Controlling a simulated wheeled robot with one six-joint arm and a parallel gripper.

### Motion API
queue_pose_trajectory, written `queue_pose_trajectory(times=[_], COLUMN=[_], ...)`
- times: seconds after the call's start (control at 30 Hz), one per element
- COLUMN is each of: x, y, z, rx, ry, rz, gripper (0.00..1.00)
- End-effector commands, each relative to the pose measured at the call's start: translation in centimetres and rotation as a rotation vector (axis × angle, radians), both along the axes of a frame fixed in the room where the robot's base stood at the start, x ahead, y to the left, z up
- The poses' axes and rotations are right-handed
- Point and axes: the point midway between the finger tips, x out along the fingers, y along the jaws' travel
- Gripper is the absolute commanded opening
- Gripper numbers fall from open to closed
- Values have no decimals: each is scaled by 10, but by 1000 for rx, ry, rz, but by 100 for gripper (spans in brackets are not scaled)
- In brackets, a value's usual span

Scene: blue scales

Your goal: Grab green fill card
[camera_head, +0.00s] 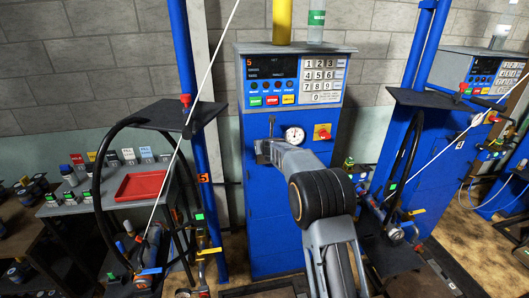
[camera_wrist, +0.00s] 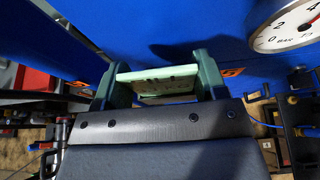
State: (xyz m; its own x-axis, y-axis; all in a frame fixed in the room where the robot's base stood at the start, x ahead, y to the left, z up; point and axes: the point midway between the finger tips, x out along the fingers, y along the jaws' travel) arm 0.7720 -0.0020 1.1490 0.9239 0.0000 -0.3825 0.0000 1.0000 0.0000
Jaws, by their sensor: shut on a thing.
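My gripper (camera_wrist: 157,68) is shut on a pale green card (camera_wrist: 160,74) with dark marks, held between its two greenish fingers in the wrist view. The marks are too small to read, so I cannot tell whether it says fill. In the camera_head view my gripper (camera_head: 264,151) is in front of the blue cabinet (camera_head: 265,190), left of the round gauge (camera_head: 294,135). The card is not clearly visible there.
A grey side table (camera_head: 80,208) at left bears a red tray (camera_head: 141,186) and several small labelled cards (camera_head: 128,156) at its back. Blue posts (camera_head: 196,60) and black hoses flank the cabinet. A keypad panel (camera_head: 325,79) is above my gripper.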

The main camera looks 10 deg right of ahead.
Motion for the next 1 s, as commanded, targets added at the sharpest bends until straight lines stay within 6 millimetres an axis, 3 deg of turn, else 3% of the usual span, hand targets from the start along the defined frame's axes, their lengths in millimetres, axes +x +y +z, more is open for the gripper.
queue_pose_trajectory(times=[0.47, 1.0], x=[0, -5], y=[0, -4], z=[6, 47], rx=[0, 1], ry=[0, 0], rz=[0, -4], gripper=[42, 40])
